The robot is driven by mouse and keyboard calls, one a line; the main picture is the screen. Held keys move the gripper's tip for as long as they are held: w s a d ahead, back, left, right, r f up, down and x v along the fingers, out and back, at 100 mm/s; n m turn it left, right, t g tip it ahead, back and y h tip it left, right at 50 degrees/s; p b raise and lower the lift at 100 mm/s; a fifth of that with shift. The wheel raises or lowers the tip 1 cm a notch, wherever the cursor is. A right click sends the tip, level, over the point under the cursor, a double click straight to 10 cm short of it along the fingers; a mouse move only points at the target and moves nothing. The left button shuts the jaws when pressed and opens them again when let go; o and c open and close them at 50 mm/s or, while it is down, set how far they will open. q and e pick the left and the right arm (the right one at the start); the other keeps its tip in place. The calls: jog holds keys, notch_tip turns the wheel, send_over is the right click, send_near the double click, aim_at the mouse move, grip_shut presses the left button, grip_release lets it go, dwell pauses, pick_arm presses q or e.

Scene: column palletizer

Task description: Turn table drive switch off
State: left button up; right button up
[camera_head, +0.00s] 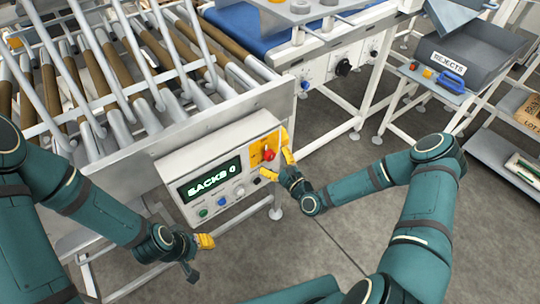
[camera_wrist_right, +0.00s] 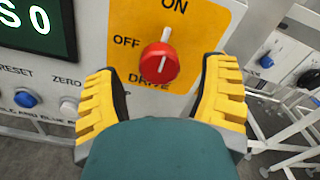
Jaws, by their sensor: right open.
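The drive switch is a red knob (camera_wrist_right: 160,63) on a yellow plate (camera_wrist_right: 208,22) marked ON at the top, OFF at the left and DRIVE below. Its white pointer line points up, toward ON. The knob (camera_head: 268,155) also shows in the head view, on the right part of a grey control box (camera_head: 222,153). My right gripper (camera_wrist_right: 163,68) is open, its yellow-padded fingers on either side of the knob; contact cannot be made out. In the head view, my right gripper (camera_head: 276,154) is in front of the plate. My left gripper (camera_head: 200,256) is open and empty, low in front of the box.
The box has a green "SACKS 0" display (camera_head: 210,180), with a green button (camera_head: 203,213), a blue button (camera_head: 221,201) and other small controls below. A roller conveyor (camera_head: 130,80) stands behind. A grey rejects bin (camera_head: 468,62) is at right. Floor between is clear.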

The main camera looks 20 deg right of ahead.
jog(key=shift+x, duration=1.25)
jog(key=c, duration=1.2)
